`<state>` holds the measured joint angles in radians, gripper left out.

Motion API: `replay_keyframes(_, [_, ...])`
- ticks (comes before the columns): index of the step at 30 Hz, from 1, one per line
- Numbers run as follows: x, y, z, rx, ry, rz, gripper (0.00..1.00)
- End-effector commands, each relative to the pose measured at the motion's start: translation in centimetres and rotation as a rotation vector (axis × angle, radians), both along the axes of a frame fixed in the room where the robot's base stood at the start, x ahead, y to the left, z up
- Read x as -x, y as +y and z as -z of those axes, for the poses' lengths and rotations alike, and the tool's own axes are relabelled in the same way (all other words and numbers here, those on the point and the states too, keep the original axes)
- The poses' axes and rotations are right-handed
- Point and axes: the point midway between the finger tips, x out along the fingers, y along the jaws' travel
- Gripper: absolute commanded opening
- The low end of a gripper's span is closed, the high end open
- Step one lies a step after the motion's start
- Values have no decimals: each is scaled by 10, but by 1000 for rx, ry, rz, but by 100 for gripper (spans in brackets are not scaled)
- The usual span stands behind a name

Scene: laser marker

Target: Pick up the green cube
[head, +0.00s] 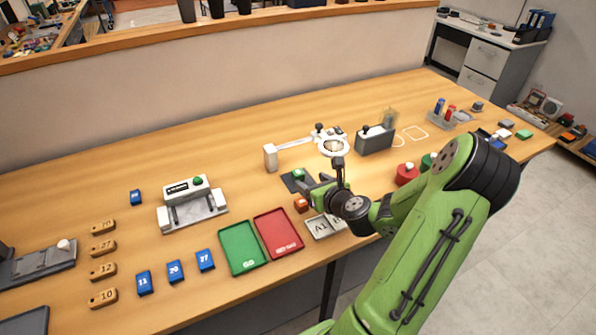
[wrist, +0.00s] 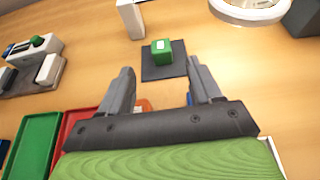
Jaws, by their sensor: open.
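The green cube (wrist: 161,47) sits on a dark square pad (wrist: 176,68) on the wooden table, ahead of my gripper in the wrist view. In the wrist view my gripper (wrist: 162,88) is open and empty. Its two fingers point towards the cube, which lies beyond the fingertips and between their lines. I see no contact with the cube.
A ring magnifier (head: 333,147) stands behind the pad, with a white post (head: 270,157) beside it. An orange block (head: 301,204), a red tray (head: 296,240) and a green tray (head: 240,248) lie in front.

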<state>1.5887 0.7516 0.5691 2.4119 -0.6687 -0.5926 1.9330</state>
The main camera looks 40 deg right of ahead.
Motion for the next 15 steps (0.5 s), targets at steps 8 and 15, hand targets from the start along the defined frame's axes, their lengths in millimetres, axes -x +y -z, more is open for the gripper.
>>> replay_keyframes(8, [-37,-11,18,1,-2,-1,64])
replay_keyframes(15, [-68,-21,31,-1,0,0,64])
